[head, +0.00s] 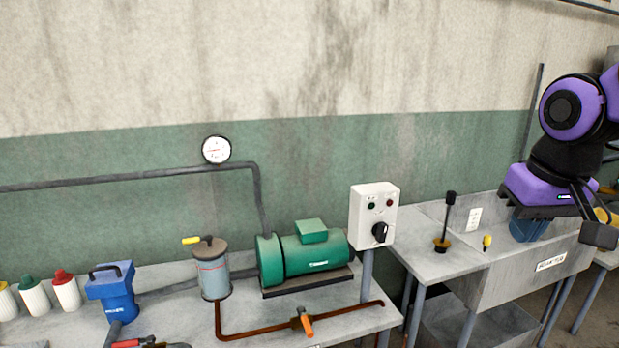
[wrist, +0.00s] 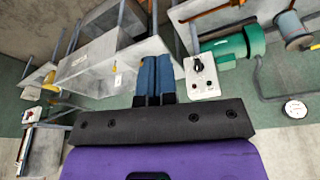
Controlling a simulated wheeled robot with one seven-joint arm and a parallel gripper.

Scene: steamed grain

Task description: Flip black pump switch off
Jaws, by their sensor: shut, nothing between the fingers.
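The black pump switch (head: 380,232) is a rotary knob on the lower front of a white control box (head: 360,212), mounted on a grey post beside the green pump (head: 313,252). Its exact turn is too small to tell. In the wrist view the black switch (wrist: 198,65) shows on the white box (wrist: 205,86), right of my fingers and apart from them. My gripper (wrist: 153,75) has blue fingers, pressed together and empty. In the head view my purple gripper (head: 530,226) hangs over the sink at the right, well right of the box.
A plunger-like tool (head: 446,225) and a yellow tap (head: 487,242) stand between the box and my gripper. A blue container (head: 113,290), several bottles (head: 66,289) and an orange-handled valve (head: 303,321) are on the left bench. Open air lies before the box.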

